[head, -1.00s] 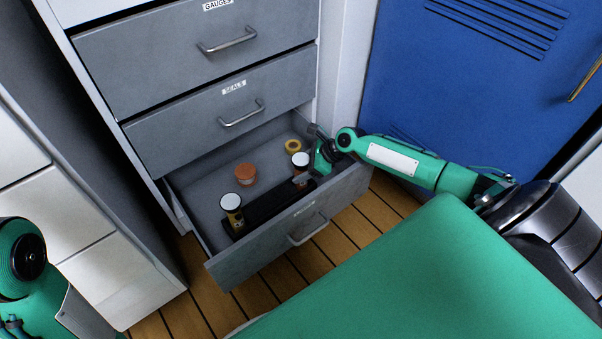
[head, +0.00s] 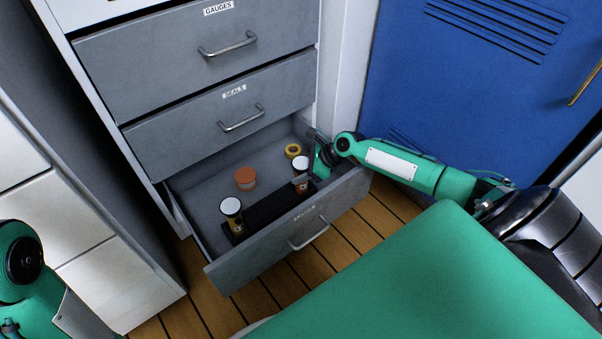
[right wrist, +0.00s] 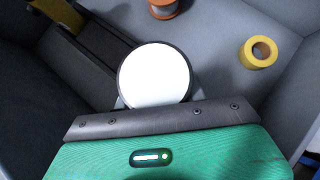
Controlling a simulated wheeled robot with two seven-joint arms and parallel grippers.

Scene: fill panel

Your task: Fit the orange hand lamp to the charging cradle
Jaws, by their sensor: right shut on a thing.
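The orange hand lamp (head: 301,185) stands roughly upright at the right end of the black charging cradle (head: 268,207), inside the open bottom drawer. Its round white face (right wrist: 155,78) points up at the right wrist camera. My right gripper (head: 312,169) is shut on the lamp from the right. The lamp's lower end is hidden, so I cannot tell whether it is seated in the cradle. The cradle also shows as a dark bar in the right wrist view (right wrist: 88,52). Of my left arm, only a part shows at the lower left in the head view; its gripper is out of view.
A yellow lamp (head: 232,214) stands at the cradle's left end. An orange-brown roll (head: 245,178) and a yellow roll (head: 293,150) lie on the drawer floor behind. The drawer front (head: 285,240) and side walls surround them. A blue locker (head: 470,90) stands right.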

